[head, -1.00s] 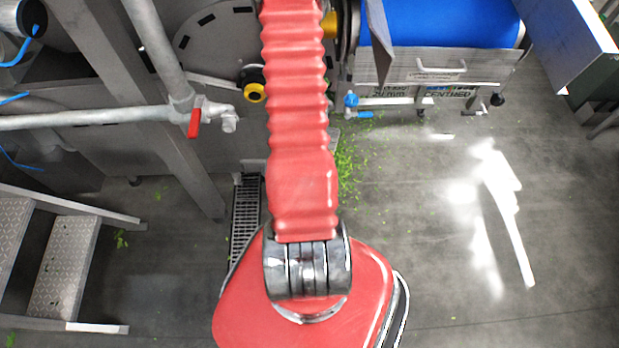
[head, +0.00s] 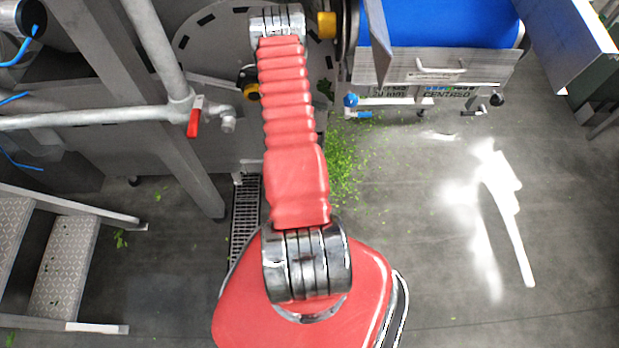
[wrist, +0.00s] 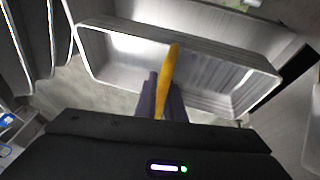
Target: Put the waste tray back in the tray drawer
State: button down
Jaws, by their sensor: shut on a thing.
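In the wrist view, an open rectangular grey metal tray (wrist: 225,62), which looks like the waste tray, lies tilted in the picture ahead of my gripper (wrist: 161,88). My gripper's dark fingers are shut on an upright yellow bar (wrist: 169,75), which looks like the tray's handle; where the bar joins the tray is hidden. The visible inside of the tray looks bare. In the head view my red arm reaches up the picture, and my gripper and the tray are out of sight. I cannot make out the tray drawer for certain.
A steel front with a handle (head: 441,70) sits below the blue belt (head: 450,22) at upper right. A pipe with a red valve lever (head: 194,122) crosses at left, above metal steps (head: 62,262). Green scraps (head: 345,165) litter the floor. The floor at right is open.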

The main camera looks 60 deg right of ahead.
jog(key=shift+f, duration=2.9)
jog(key=shift+f, duration=2.05)
jog(key=c, duration=1.8)
grip_release()
jog(key=shift+f, duration=0.1)
jog(key=shift+c, duration=0.2)
